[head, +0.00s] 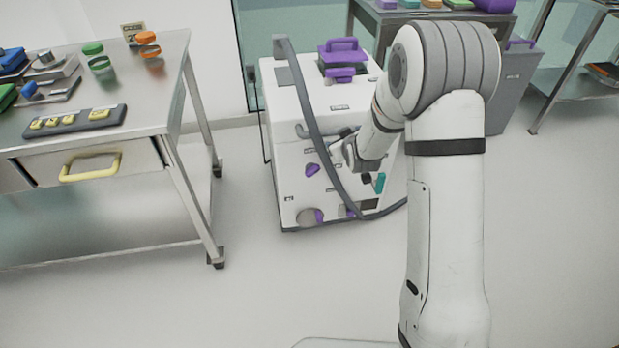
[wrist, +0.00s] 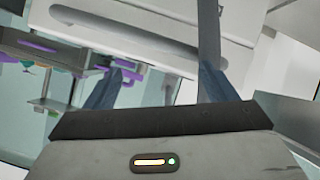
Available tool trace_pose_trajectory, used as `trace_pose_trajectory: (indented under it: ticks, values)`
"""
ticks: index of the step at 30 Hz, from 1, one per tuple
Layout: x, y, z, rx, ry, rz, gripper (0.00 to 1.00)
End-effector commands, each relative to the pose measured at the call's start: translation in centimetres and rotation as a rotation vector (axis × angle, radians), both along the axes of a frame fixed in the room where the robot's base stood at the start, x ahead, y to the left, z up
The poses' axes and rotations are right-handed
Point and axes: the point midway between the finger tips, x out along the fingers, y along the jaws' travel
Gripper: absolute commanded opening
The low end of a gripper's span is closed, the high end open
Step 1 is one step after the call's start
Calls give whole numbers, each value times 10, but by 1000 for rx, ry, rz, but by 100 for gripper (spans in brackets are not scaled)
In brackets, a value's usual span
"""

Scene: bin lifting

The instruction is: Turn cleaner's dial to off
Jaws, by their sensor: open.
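The cleaner (head: 290,115) is a white boxy machine in the middle of the head view. A small purple knob (head: 313,169), which looks like the dial, sits on the left of its front face; its setting is too small to read. My gripper (head: 348,148) is in front of the machine's front face, to the right of and a little above the knob, apart from it. In the wrist view my gripper (wrist: 160,88) shows two fingers spread apart with nothing between them. The dial cannot be made out in the wrist view.
A grey hose (head: 318,135) runs down the cleaner's front, close to my gripper. A horizontal grey handle (head: 315,131) crosses the front. A steel table (head: 150,95) stands left, a grey bin (head: 510,90) behind right. The floor in front is clear.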

Motion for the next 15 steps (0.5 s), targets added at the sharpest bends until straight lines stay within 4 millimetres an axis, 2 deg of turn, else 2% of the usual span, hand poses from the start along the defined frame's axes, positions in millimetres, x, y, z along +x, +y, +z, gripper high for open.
trace_pose_trajectory:
  ticks: [1,6,9,12,15]
  values:
    - [9,10,-40,-14,-39,21,78]
    - [27,40,-125,-64,-225,85,78]
    - [27,54,-169,-89,-327,115,78]
    - [22,64,-205,-112,-412,135,78]
    - [16,70,-229,-128,-479,147,78]
